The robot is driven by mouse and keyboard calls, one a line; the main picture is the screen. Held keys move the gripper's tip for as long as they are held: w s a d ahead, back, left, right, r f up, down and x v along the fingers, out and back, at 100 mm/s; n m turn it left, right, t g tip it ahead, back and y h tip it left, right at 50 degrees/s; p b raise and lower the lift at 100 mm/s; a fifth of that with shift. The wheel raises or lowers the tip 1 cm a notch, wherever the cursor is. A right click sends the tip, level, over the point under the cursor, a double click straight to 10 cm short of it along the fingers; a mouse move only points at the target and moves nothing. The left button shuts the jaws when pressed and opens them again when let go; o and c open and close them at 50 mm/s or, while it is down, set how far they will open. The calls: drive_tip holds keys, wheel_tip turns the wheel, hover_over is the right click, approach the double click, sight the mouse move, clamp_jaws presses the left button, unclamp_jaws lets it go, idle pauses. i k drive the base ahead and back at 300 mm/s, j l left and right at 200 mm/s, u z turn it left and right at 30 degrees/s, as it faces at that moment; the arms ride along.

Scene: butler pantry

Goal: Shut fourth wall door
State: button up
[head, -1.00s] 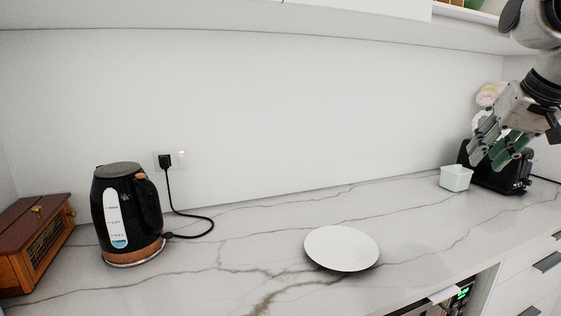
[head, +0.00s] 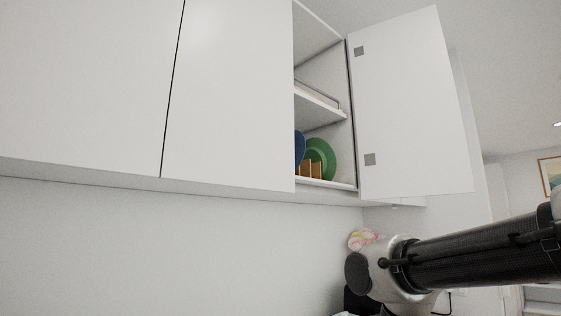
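The open wall door (head: 415,105) is a white panel at the right end of the wall cabinets in the head view. It stands swung wide on its right-hand hinges, with two grey hinge plates on its inner face. The open compartment (head: 318,110) shows shelves, a green plate (head: 321,158), part of a blue plate and a wooden rack. My arm reaches in from the right, below the door and apart from it in the picture. My gripper is out of view.
Two shut white doors (head: 228,95) lie left of the open compartment. The wall under the cabinets is bare. A framed picture (head: 549,175) hangs at the far right.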

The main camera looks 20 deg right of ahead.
sight(411, 142)
drive_tip(key=l, duration=0.4)
drive_tip(key=k+l+u, duration=0.1)
drive_tip(key=l, duration=0.3)
drive_tip(key=l+u, duration=0.15)
drive_tip(key=l, duration=0.3)
drive_tip(key=l+u, duration=0.2)
drive_tip(key=l, duration=0.3)
drive_tip(key=l+u, duration=0.15)
drive_tip(key=l, duration=0.3)
drive_tip(key=k+l+u, duration=0.2)
drive_tip(key=l, duration=0.25)
drive_tip(key=l+u, duration=0.15)
drive_tip(key=l, duration=0.35)
drive_tip(key=k+l+u, duration=0.15)
drive_tip(key=l, duration=0.25)
drive_tip(key=k+l+u, duration=0.2)
drive_tip(key=l, duration=0.25)
drive_tip(key=k+l+u, duration=0.15)
drive_tip(key=l, duration=0.4)
drive_tip(key=k+l+u, duration=0.2)
drive_tip(key=l, duration=0.3)
drive_tip(key=k+l+u, duration=0.15)
drive_tip(key=l, duration=0.35)
drive_tip(key=k+l+u, duration=0.2)
drive_tip(key=k+l, duration=0.15)
drive_tip(key=k+l+u, duration=0.15)
drive_tip(key=l, duration=0.35)
drive_tip(key=k, duration=0.1)
